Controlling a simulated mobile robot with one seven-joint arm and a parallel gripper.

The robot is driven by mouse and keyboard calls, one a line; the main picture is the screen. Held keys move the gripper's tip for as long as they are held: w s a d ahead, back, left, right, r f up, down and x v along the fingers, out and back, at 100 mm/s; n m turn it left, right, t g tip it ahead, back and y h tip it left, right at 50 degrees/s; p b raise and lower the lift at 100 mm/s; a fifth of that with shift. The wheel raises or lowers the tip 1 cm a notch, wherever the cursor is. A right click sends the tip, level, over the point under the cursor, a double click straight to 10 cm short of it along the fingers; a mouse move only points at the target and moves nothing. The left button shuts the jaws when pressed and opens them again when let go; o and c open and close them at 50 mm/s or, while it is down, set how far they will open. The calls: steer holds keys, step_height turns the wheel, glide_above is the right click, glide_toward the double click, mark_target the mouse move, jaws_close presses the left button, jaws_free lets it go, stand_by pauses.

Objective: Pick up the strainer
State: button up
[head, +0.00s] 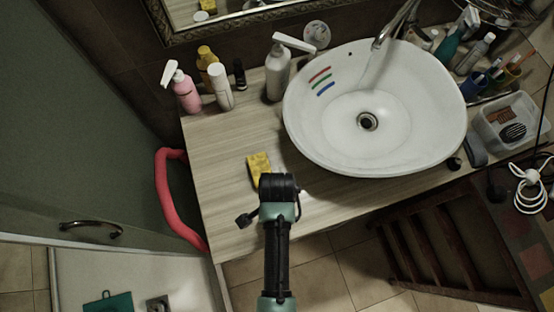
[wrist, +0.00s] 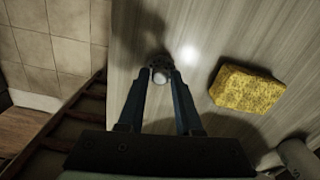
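A small round metallic thing (wrist: 160,70), which looks like the strainer, lies on the wood-grain counter in the wrist view. In the head view my gripper and arm hide it. My gripper (wrist: 160,75) points down at the counter with its two fingers apart. The fingertips stand to either side of the small round thing, and I see no clear grip on it. In the head view my gripper (head: 279,183) is over the front part of the counter, its fingers not distinguishable.
A yellow sponge (wrist: 246,90) lies close to the right of my fingers; in the head view it is beside my gripper (head: 256,165). The white basin (head: 310,140) with its drain stands to the right. Bottles (head: 220,85) line the back. The counter's left part is clear.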

jaws_close()
steer(key=shift+r, duration=0.15)
